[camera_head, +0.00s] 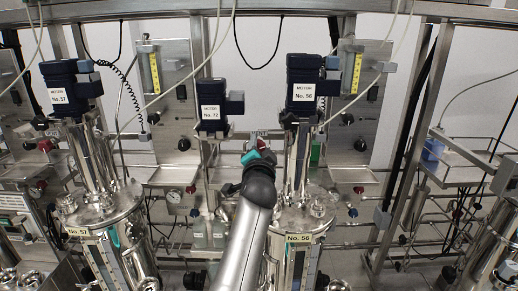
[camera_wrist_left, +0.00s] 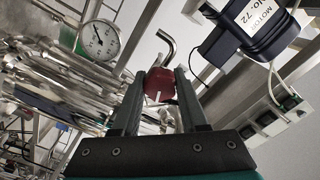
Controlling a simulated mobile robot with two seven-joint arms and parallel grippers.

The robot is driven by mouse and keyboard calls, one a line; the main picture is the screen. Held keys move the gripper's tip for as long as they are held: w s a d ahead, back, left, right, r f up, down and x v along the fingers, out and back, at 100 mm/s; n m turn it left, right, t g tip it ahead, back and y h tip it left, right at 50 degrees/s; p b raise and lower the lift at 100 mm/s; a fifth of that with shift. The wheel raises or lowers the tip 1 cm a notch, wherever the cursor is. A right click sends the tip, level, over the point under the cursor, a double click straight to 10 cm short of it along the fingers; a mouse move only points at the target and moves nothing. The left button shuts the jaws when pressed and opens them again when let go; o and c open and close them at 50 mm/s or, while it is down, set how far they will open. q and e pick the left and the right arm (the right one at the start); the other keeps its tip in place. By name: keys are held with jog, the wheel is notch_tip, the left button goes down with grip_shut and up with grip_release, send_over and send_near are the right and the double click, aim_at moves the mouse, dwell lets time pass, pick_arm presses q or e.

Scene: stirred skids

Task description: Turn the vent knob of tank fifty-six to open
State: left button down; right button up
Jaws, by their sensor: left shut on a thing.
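Tank fifty-six (camera_head: 296,262) is a steel vessel with a "No. 56" label, standing right of my left arm in the head view. Its dark motor (camera_head: 303,85) sits on top. My left gripper (camera_wrist_left: 160,88) is shut on a red knob (camera_wrist_left: 158,84) with a white mark, which sits between the two fingers in the left wrist view. In the head view the gripper's teal body (camera_head: 252,157) is just left of the tank's upper column, and the arm hides part of the lid. I cannot tell the knob's exact setting. My right gripper is not in view.
Motor No. 72 (camera_head: 211,103) hangs close to the left of my gripper. A round gauge (camera_wrist_left: 99,39) and steel pipes are near it in the left wrist view. Tank fifty-seven (camera_head: 110,245) stands at left. Frame posts (camera_head: 400,150) and hanging cables crowd the right and top.

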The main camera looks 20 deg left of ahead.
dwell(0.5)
pick_arm(q)
jog(key=shift+c, duration=2.2)
grip_release()
